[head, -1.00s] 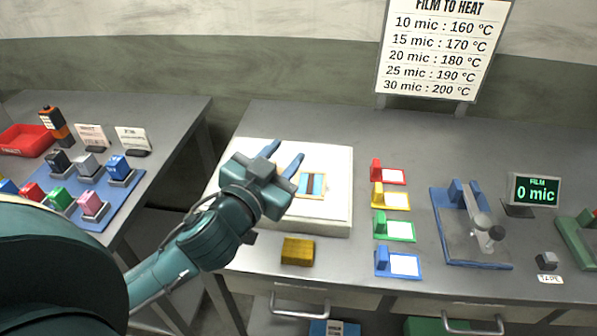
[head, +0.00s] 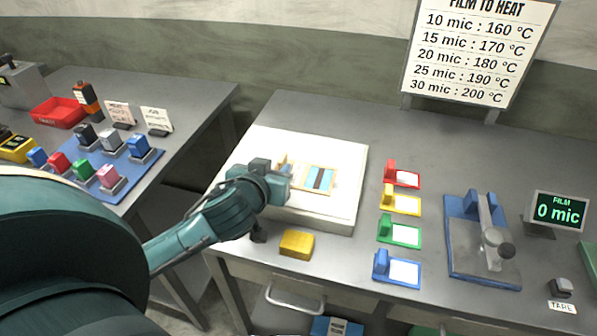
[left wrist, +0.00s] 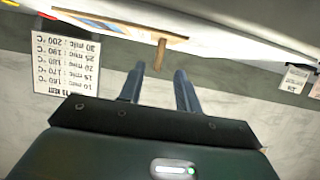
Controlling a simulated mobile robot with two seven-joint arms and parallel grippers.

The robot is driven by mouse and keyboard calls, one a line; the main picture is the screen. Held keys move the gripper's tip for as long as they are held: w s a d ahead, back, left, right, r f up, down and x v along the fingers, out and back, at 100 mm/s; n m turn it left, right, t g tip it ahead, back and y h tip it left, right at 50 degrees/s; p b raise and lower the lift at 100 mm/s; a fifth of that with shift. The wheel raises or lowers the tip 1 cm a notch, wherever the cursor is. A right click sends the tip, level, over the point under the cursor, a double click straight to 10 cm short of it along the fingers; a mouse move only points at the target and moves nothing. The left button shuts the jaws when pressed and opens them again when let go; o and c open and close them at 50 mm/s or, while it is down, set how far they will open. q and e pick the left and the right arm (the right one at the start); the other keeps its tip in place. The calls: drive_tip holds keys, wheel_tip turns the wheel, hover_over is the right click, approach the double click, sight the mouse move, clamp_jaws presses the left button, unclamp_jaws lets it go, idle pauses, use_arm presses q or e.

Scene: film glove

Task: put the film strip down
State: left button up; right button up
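A light wooden frame (head: 318,180) with blue and dark bands lies on the white slab (head: 335,218). I cannot tell whether the film strip is one of these bands. The frame also shows in the left wrist view (left wrist: 118,24), with a short wooden tab sticking out. My left gripper (head: 288,176) is low over the slab, just left of the frame; its fingers are mostly hidden in the head view. In the left wrist view the left gripper (left wrist: 160,80) is open, with the tab near and between its fingertips, and no strip is seen in it. My right gripper is out of view.
Red (head: 402,174), yellow (head: 400,199), green (head: 399,232) and blue (head: 397,267) holders stand right of the slab. Farther right are a blue-based lever device (head: 482,240) and a display (head: 558,212) reading 0 mic. A yellow block (head: 297,244) lies in front.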

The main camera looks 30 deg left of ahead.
sight(280, 164)
use_arm(q)
drive_tip(key=p+x, duration=0.1)
drive_tip(key=x, duration=0.4)
drive_tip(key=shift+w+d, duration=0.1)
drive_tip(key=shift+w, duration=0.25)
clamp_jaws()
